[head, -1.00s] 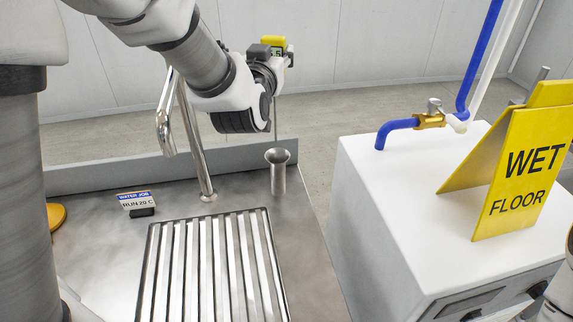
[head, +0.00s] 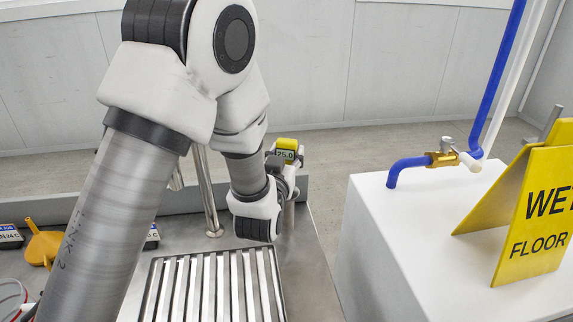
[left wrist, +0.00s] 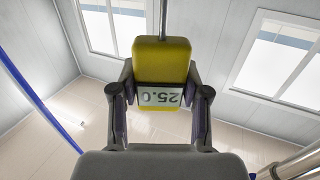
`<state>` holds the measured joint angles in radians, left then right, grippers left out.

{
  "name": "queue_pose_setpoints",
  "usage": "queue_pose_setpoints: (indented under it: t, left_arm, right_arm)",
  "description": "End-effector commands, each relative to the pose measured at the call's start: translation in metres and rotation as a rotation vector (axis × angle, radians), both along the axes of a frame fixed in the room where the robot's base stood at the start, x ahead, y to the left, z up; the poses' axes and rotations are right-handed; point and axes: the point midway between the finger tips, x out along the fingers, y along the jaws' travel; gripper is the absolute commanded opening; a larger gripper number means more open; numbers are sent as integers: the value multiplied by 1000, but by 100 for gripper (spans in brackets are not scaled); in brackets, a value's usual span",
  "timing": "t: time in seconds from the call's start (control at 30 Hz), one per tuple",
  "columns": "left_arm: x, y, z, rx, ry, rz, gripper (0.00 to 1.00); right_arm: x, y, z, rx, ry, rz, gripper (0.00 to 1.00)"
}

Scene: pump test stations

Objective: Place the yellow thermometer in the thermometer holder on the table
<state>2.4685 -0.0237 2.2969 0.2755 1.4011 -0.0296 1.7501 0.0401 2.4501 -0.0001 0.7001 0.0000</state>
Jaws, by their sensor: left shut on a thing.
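The yellow thermometer (head: 287,144) has a display reading 25.0. My left gripper (head: 283,161) is shut on its head, and the left wrist view shows the yellow head (left wrist: 161,52) between both fingers (left wrist: 160,88). Its thin metal rod runs from the head to the top edge of that view. The metal thermometer holder (head: 289,217) stands on the table, directly below the gripper and mostly hidden by my left wrist. The rod's lower end is hidden, so I cannot tell whether it is inside the holder. My right gripper is not in view.
A slatted metal drain grate (head: 215,285) lies in the table's front part. A bent steel pipe (head: 207,190) rises behind my left arm. A yellow funnel (head: 42,244) is at left. A white cabinet (head: 400,240) with a tap and a yellow wet-floor sign (head: 540,215) stand at right.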

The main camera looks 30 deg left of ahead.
Motion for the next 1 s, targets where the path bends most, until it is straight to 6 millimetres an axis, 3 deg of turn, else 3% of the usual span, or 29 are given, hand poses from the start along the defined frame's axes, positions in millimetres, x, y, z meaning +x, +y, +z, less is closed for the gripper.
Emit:
queue_pose_setpoints:
  t: [0.03,0.13,0.5,0.53,0.57,0.6,1.0]
  left_arm:
    - [0,0,-13,0,5,0,5]
    - [0,0,-24,-1,3,0,5]
    - [0,0,-29,0,0,0,5]
    - [0,0,-27,0,1,0,57]
    - [0,0,-27,0,1,0,67]
    - [0,0,-27,0,1,0,71]
    - [-5,-2,-24,1,2,-1,71]
  right_arm:
    - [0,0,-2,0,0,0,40]
    - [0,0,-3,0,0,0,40]
    - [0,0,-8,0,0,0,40]
    - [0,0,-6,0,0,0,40]
    - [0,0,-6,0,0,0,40]
    - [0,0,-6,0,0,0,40]
    - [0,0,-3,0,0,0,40]
